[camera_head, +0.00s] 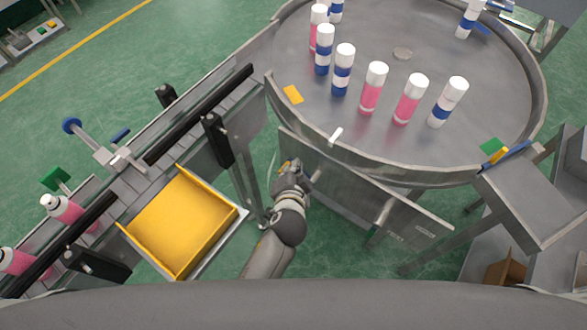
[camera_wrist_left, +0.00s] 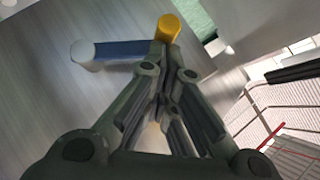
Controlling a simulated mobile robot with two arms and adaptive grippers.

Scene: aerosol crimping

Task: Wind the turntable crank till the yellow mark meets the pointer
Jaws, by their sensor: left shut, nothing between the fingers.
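The round grey turntable (camera_head: 440,150) stands at the upper right of the head view. Its yellow mark (camera_head: 292,94) lies near the left rim. A small white piece, which looks like the pointer (camera_head: 336,135), sits at the front rim, apart from the mark and to its right. My left gripper (camera_head: 288,168) is shut and empty below the rim, in front of the panel. In the left wrist view, the crank's blue arm (camera_wrist_left: 122,49) runs from a pale hub to a yellow knob (camera_wrist_left: 168,27) just beyond my fingertips (camera_wrist_left: 163,66). I cannot tell whether they touch.
Several pink or blue-banded cans (camera_head: 371,88) stand on the turntable. A green patch (camera_head: 490,146) is at its right rim. A yellow tray (camera_head: 176,226) is left of my arm, beside the conveyor (camera_head: 135,178) carrying pink cans. Grey metal stands (camera_head: 530,200) are at right.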

